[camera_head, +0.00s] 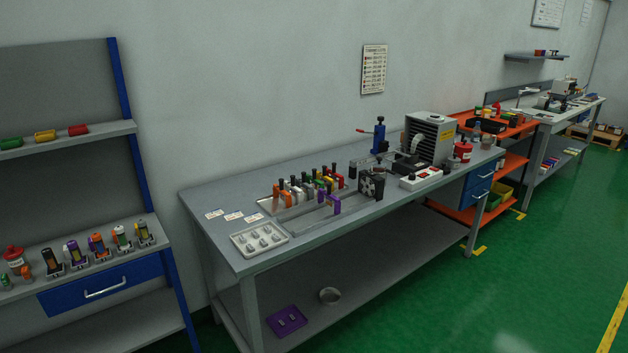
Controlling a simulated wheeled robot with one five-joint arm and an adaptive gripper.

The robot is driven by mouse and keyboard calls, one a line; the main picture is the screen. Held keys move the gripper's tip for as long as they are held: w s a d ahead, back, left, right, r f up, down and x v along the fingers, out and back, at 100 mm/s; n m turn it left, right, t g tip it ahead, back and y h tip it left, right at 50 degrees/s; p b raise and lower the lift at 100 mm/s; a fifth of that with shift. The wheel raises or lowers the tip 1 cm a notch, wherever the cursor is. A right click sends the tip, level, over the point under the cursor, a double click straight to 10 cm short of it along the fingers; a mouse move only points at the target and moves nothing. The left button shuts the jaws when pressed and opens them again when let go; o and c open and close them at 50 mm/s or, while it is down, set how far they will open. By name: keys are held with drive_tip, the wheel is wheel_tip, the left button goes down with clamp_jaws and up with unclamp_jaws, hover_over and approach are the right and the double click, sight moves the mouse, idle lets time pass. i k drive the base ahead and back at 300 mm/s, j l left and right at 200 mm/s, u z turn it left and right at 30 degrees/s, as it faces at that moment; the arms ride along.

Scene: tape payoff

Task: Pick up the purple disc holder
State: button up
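Several small coloured upright holders stand in rows on the grey workbench (215,198). A purple upright piece (335,205) stands at the front of them, just left of a black fan-like unit. Another small purple piece (322,196) shows just behind and left of it, partly hidden. On the left bench a holder with a purple part (75,252) stands in a row of similar holders. I cannot tell for sure which purple piece is the disc holder. My gripper is not in view.
A pale tray (259,239) with small parts sits at the workbench's near left corner. A purple tray (287,320) and a round metal dish (330,296) lie on the lower shelf. A grey machine (430,138) stands at the bench's right. Green floor (500,300) is clear at right.

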sight(330, 198)
drive_tip(key=i+l+u, duration=0.1)
drive_tip(key=i+u, duration=0.3)
drive_tip(key=i+l+u, duration=0.25)
drive_tip(key=u, duration=0.15)
drive_tip(key=i+l+u, duration=0.7)
drive_tip(key=u, duration=0.15)
drive_tip(key=i+l+u, duration=0.15)
drive_tip(key=l+u, duration=0.3)
drive_tip(key=i+l+u, duration=0.15)
drive_tip(key=u, duration=0.35)
drive_tip(key=l+u, duration=1.2)
drive_tip(key=k+l, duration=0.05)
drive_tip(key=l, duration=0.05)
